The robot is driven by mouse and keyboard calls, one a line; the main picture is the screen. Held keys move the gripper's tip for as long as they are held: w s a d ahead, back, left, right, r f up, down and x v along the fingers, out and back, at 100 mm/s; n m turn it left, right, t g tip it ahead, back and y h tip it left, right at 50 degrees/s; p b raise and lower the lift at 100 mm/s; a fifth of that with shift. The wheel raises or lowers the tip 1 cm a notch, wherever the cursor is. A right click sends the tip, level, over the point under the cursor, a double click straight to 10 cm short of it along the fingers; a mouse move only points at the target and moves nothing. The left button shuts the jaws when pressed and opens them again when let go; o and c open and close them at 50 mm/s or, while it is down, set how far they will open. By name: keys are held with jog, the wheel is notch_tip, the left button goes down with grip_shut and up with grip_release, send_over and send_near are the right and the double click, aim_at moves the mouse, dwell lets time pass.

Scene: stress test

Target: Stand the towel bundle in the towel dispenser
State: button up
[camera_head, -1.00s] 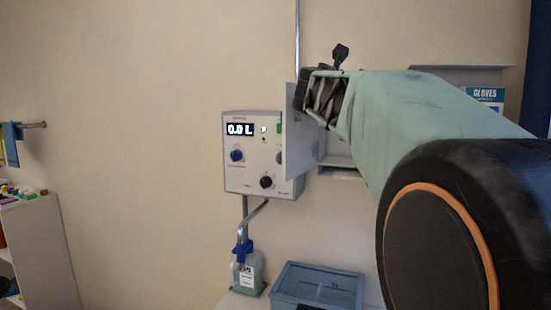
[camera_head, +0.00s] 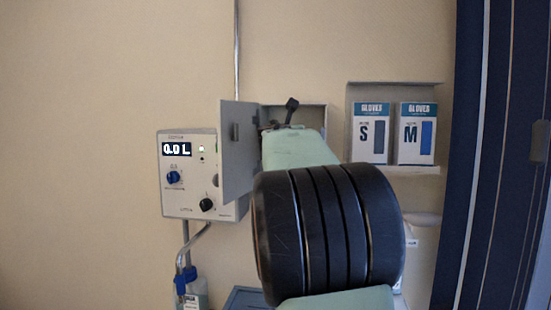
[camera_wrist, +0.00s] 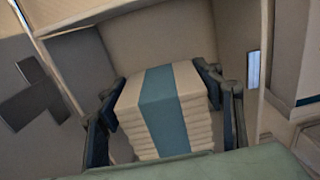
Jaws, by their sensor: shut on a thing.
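The towel bundle (camera_wrist: 186,92) is a stack of folded cream towels with a blue-green band, seen in the wrist view. My gripper (camera_wrist: 158,88) is shut on it, one dark finger at each side. The stack looks upright. The towel dispenser (camera_head: 312,114) is a grey wall box with its door (camera_head: 238,155) swung open to the left. In the wrist view the dispenser (camera_wrist: 150,32) surrounds the bundle's far side. I cannot tell how deep the bundle is inside or whether it touches the floor. My arm hides the gripper and bundle in the head view.
A control box (camera_head: 188,175) reading 0.0 L is left of the door. Two glove boxes, S (camera_head: 370,133) and M (camera_head: 416,133), stand on a shelf at right. A bottle (camera_head: 192,290) and blue tray (camera_head: 245,298) are below.

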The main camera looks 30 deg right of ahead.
jog(key=f, duration=0.1)
jog(key=w+d+f, duration=0.2)
jog(key=shift+f+b, duration=0.25)
jog(key=shift+b, duration=0.05)
jog(key=f, duration=0.1)
jog(key=f+b, duration=0.2)
jog(key=shift+w+d+f, duration=0.15)
jog(key=shift+w+d, duration=0.1)
jog(key=shift+d, duration=0.05)
jog(key=shift+s+f, duration=0.1)
jog(key=shift+f, duration=0.05)
jog(key=shift+f+b, duration=0.2)
jog(key=shift+b, duration=0.2)
jog(key=o, duration=1.2)
jog(key=shift+r, duration=0.15)
jog(key=b+v, duration=0.2)
jog(key=v, duration=1)
jog(key=shift+a, duration=0.1)
